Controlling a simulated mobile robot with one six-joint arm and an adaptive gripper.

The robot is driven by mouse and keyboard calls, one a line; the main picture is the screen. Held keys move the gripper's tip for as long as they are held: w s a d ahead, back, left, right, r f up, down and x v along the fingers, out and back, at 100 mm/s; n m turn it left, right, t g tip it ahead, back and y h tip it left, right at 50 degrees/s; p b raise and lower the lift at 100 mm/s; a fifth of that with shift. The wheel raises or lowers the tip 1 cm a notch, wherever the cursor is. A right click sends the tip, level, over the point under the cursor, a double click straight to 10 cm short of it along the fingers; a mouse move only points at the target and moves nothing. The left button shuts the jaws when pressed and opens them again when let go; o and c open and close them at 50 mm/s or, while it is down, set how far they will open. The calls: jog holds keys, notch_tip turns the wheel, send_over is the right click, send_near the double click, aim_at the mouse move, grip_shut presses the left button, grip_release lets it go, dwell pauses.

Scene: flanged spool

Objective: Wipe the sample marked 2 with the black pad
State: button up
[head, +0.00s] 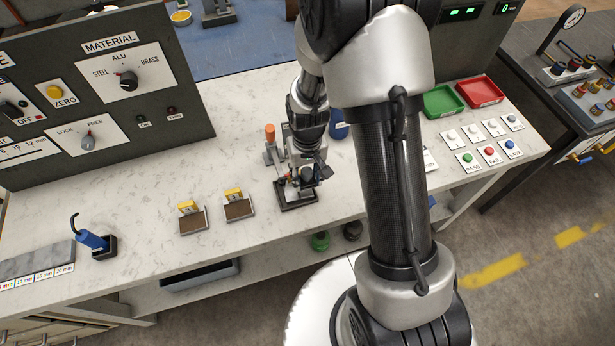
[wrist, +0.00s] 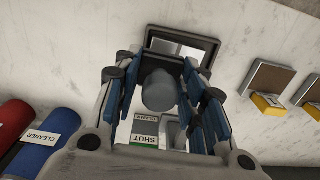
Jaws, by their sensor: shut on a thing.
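My gripper (head: 309,176) is over the dark tray-like fixture (head: 296,204) on the bench. In the wrist view its blue-padded fingers (wrist: 161,82) are closed around a grey round piece (wrist: 160,93). I cannot tell whether this is a handle or how it connects to anything below. Two brown, framed samples with yellow tags lie to the left in the head view, one farther left (head: 193,223) and one nearer my gripper (head: 239,209). Their numbers are too small to read.
A clamp label reading SHUT (wrist: 145,128) shows below the gripped piece. Red (wrist: 14,120) and blue (wrist: 48,140) bottles stand beside it. A blue tool (head: 92,240) stands at the left front. Green (head: 442,101) and red (head: 480,91) trays are at right. Bench around the samples is clear.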

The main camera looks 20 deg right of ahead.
aim_at(305, 169)
jog(key=shift+r+p, duration=1.35)
jog(key=shift+r, duration=0.75)
jog(key=shift+w+b, duration=0.1)
jog(key=shift+b, duration=0.2)
jog(key=shift+w+r+b, duration=0.1)
jog(key=shift+w+b, duration=0.05)
jog(key=shift+b, duration=0.4)
jog(key=shift+w+r+b, duration=0.15)
jog(key=shift+r+b, duration=0.1)
jog(key=shift+b, duration=0.45)
jog(key=shift+a+r+b, duration=0.1)
jog(key=shift+r+b, duration=0.85)
jog(key=shift+b, duration=0.2)
jog(key=shift+r, duration=0.2)
